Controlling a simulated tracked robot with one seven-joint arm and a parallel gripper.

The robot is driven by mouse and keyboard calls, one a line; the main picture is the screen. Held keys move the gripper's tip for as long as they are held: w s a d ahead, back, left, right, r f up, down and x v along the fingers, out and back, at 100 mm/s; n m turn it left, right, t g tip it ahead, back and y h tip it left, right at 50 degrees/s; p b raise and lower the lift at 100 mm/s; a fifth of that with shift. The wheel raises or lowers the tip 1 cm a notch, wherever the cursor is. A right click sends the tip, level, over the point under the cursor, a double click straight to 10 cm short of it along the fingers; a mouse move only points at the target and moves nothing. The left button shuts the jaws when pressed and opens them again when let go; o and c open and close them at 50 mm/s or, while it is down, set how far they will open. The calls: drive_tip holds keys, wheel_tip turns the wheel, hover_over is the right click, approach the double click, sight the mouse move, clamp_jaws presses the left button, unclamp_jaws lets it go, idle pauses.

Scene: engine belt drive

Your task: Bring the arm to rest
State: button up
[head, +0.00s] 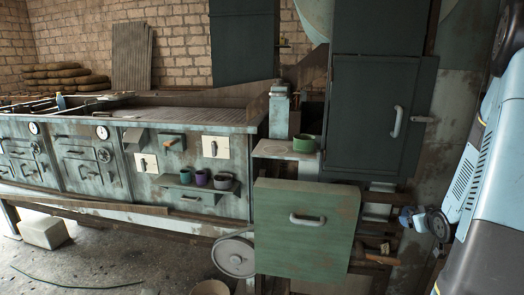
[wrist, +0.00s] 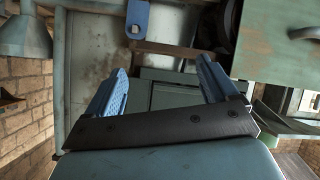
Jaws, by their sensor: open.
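My gripper (wrist: 160,82) shows in the wrist view with its two blue fingers spread wide apart. Nothing lies between the fingertips. Beyond them is a pale grey-green, worn metal surface, not in contact as far as I can see. In the head view, part of my arm (head: 490,150) runs down the right edge, pale blue and dark grey. A small blue piece beside the cabinet could be my gripper's end, but I cannot tell.
A green panel with a handle (head: 303,244) stands at front centre; a dark cabinet (head: 372,112) rises behind it. A green cup (head: 304,143) sits on a ledge. A workbench (head: 90,165) with several small pots fills the left. In the wrist view, a blue tab (wrist: 138,14) hangs at top.

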drive_tip(key=s+a+r+m+g, duration=0.1)
drive_tip(key=s+a+r+g, duration=0.3)
drive_tip(key=a+r, duration=1.05)
drive_tip(key=s+a+r+g+y, duration=0.1)
drive_tip(key=s+a+r, duration=0.3)
drive_tip(key=s+a, duration=0.3)
drive_tip(key=s+a+r+g+y, duration=0.1)
drive_tip(key=s+a+r+y, duration=0.1)
drive_tip(key=s+a+r, duration=0.2)
drive_tip(key=s+a, duration=0.3)
drive_tip(key=s, duration=0.5)
drive_tip(key=shift+s, duration=0.35)
